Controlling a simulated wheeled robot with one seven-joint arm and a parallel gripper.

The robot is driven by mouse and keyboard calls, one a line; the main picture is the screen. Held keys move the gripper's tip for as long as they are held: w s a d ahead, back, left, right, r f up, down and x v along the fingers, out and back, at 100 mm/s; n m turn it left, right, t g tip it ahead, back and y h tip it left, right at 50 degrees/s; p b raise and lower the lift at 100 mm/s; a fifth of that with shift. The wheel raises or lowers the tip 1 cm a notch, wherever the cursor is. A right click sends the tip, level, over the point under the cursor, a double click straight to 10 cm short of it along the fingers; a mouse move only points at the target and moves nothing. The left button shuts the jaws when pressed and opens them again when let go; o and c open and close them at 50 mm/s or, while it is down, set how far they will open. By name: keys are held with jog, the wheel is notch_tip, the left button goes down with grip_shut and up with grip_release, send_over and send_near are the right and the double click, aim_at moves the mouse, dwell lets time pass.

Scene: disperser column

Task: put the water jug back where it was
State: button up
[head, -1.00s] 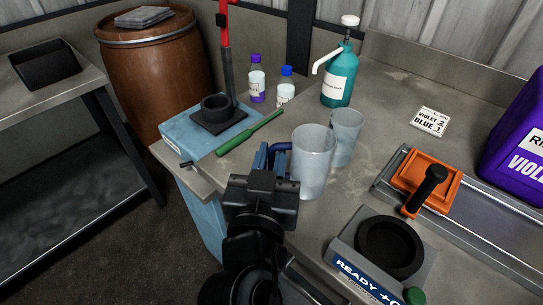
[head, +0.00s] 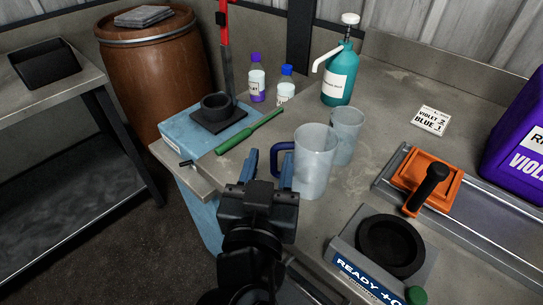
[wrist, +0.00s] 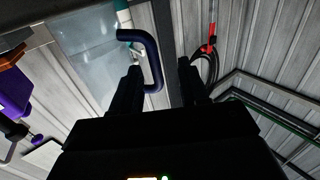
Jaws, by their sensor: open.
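The water jug (head: 315,163) is a translucent pale cup with a dark blue handle on its left side. It stands upright on the grey bench near the front edge.
A second clear beaker (head: 346,137) stands close behind the jug. A green tool (head: 249,132) lies behind my gripper. A teal pump bottle (head: 338,77) and two small bottles (head: 257,80) stand farther back. A round black holder (head: 389,247) is at front right, an orange device (head: 427,181) beyond it.

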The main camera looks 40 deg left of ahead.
jog(key=b+v, duration=0.2)
jog(key=v, duration=0.8)
